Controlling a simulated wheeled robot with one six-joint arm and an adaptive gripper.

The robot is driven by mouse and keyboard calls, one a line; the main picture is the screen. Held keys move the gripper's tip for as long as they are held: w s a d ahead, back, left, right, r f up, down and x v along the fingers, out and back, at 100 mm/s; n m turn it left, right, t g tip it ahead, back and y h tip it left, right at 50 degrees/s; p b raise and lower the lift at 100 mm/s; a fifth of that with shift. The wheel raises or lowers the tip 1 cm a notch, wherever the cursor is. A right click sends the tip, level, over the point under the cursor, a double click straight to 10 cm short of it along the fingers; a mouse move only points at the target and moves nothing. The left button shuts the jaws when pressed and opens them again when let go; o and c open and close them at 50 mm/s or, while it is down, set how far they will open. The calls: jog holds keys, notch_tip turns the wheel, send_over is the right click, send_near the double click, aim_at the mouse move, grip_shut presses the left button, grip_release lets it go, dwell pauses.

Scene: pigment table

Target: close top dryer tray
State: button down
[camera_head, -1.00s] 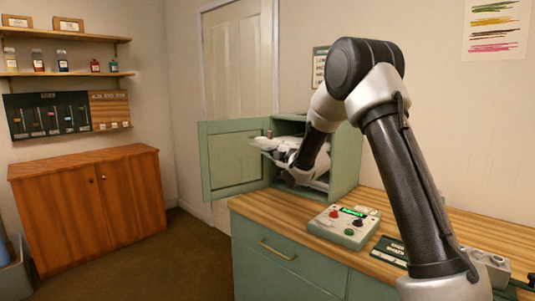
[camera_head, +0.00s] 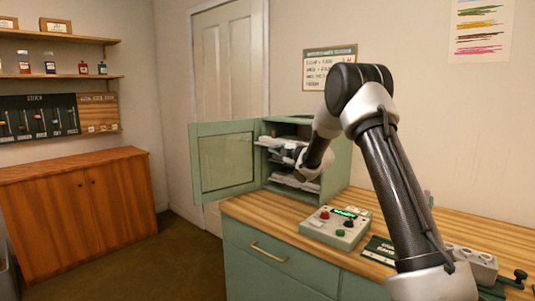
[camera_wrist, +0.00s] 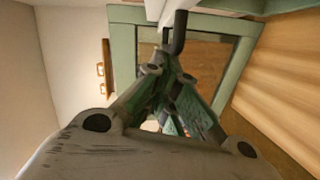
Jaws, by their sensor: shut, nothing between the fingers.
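The green dryer cabinet (camera_head: 338,172) stands on the wooden counter, its door (camera_head: 226,160) swung open to the left. Inside, pale trays show at two levels; the top tray (camera_head: 268,142) sits near the upper opening, and my arm partly hides it. My gripper (camera_head: 282,150) is at the cabinet's mouth by the top tray. In the wrist view my gripper (camera_wrist: 172,62) is shut with nothing between its fingers. Its tips are close to a dark hooked handle (camera_wrist: 179,35) beneath a white tray edge (camera_wrist: 215,7); I cannot tell whether they touch.
A control box (camera_head: 335,228) with knobs and a green display stands on the counter in front of the dryer. A dark card (camera_head: 379,249) lies beside it. The open door (camera_wrist: 124,60) borders my gripper in the wrist view.

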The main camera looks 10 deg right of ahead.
jog(key=w+d, duration=0.2)
jog(key=d, duration=0.1)
jog(key=w+d, duration=0.2)
jog(key=shift+d, duration=0.2)
dwell(0.3)
